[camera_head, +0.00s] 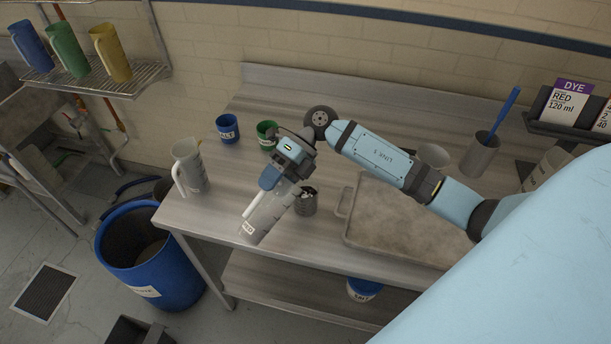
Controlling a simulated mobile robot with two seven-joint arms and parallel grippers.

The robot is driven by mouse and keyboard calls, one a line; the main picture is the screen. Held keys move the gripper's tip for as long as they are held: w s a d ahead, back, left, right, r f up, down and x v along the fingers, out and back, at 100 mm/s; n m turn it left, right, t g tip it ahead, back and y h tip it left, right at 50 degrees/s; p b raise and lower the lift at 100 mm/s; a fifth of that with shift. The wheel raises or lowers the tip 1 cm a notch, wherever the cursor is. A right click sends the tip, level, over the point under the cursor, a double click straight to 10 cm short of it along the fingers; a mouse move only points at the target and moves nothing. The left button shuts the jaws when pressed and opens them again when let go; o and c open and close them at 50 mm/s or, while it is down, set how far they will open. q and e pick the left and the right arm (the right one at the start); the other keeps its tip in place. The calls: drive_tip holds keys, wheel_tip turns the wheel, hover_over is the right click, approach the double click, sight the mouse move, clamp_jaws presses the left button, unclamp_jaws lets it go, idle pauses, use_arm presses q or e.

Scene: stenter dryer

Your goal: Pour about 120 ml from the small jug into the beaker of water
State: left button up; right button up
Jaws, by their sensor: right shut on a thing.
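My right gripper (282,172) comes in from the right and is shut on a clear, pale jug (268,212) with a small white label near its lower end. The jug leans, its lower end toward the lower left, over the front left of the metal table. Whether it holds liquid, and whether it touches the table, I cannot tell. A grey, open-topped vessel (433,156) behind my right arm is partly hidden. I cannot tell whether it is the beaker of water. My left gripper is not in view.
A larger pale jug (191,168) stands at the table's left end. A blue cup (228,128), a green cup (265,130) and a dark cup (306,203) stand near my gripper. A stained tray (395,225) lies to the right. A blue barrel (150,260) is below left.

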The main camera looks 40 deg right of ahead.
sight(243, 216)
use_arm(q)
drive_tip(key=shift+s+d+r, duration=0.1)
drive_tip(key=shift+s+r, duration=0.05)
use_arm(e)
drive_tip(key=shift+a+f+h, duration=0.35)
drive_tip(key=shift+f+h, duration=0.1)
drive_tip(key=shift+h, duration=0.25)
use_arm(q)
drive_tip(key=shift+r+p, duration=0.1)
drive_tip(key=shift+p, duration=0.2)
idle(1.0)
